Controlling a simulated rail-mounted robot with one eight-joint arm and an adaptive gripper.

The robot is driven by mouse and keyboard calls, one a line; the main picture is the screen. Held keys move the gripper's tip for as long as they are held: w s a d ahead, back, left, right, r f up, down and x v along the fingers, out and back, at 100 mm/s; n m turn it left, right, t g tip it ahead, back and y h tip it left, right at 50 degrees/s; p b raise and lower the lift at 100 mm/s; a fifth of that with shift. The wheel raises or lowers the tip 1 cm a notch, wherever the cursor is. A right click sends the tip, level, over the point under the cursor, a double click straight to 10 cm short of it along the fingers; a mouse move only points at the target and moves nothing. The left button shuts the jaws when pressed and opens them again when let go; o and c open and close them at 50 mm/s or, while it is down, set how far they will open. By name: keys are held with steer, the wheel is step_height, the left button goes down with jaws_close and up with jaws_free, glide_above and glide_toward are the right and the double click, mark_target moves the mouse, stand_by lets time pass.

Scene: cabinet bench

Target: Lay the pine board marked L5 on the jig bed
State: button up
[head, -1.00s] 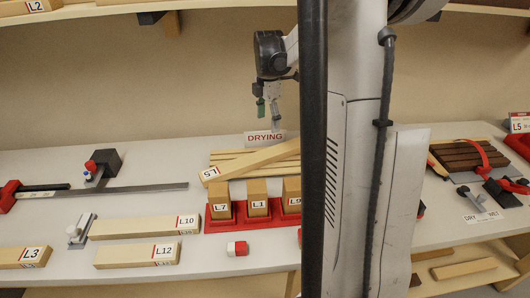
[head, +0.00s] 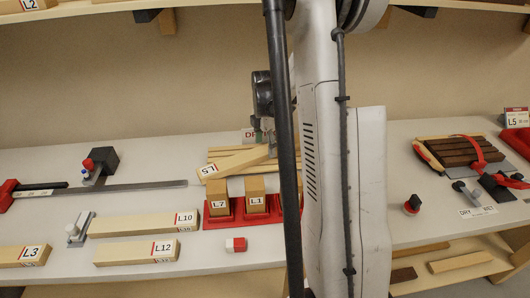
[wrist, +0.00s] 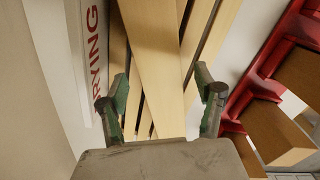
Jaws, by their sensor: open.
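The pine board marked L5 (head: 232,164) lies slanted across the pale slats of the drying stack, with its label end towards the front left. Its far end is hidden behind my arm in the head view. My gripper (wrist: 161,80) is open, its two green-grey fingers on either side of the board (wrist: 155,35) in the wrist view. The fingers do not close on it, and their height over it is hard to judge. In the head view my gripper (head: 264,132) is partly hidden by my arm. I cannot tell which fixture is the jig bed.
A red holder (head: 237,222) with upright blocks L7 and L1 stands just in front of the stack. Boards L10 (head: 145,224) and L12 (head: 137,253) lie left. Dark boards (head: 450,152) with a red strap lie right, near an L5 card (head: 516,118).

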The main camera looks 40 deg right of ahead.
steer(key=shift+f, duration=0.85)
jaws_close()
